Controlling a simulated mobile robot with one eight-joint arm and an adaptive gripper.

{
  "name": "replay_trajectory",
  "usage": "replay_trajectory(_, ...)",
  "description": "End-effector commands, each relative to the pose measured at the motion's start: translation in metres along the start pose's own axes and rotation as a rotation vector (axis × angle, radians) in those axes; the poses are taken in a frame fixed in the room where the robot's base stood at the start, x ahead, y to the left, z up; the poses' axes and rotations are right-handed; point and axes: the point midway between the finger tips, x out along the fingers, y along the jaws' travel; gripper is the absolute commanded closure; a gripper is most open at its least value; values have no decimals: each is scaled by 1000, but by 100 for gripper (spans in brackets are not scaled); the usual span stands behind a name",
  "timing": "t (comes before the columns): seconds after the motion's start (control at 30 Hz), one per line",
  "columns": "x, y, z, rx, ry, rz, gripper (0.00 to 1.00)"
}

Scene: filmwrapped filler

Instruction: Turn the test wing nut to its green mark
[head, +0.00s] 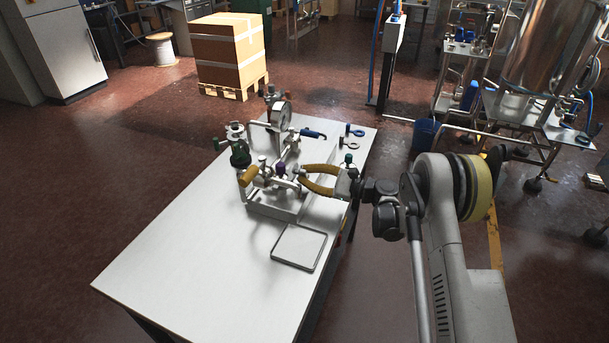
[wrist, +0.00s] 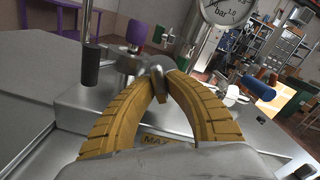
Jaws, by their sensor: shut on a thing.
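My gripper (head: 301,179) has curved yellow fingers and reaches in from the right, low over the metal test rig (head: 275,207) on the white table. In the wrist view its fingertips (wrist: 158,80) close around a small grey metal piece, apparently the test wing nut (wrist: 156,70). The fingers cover part of the nut, and its exact angle is hard to read. I cannot make out a green mark beside it in either view. A round pressure gauge (head: 281,115) stands on the rig behind, and it also shows at the top of the wrist view (wrist: 222,8).
A yellow handle (head: 249,176) and a dark green fitting (head: 240,154) stand left of the nut. A blue-handled part (head: 313,133) sits behind. A shallow square tray (head: 299,248) lies in front. The left and front of the white table (head: 190,260) are clear.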

Motion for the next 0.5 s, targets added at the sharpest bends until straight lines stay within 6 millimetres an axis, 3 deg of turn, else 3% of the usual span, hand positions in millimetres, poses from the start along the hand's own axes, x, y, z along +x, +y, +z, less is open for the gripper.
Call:
replay_trajectory(0.2, 0, 0, 0, -1, -1, 0, 100)
replay_trajectory(0.23, 0, 0, 0, -1, -1, 0, 77)
replay_trajectory(0.5, 0, 0, 0, -1, 0, 0, 76)
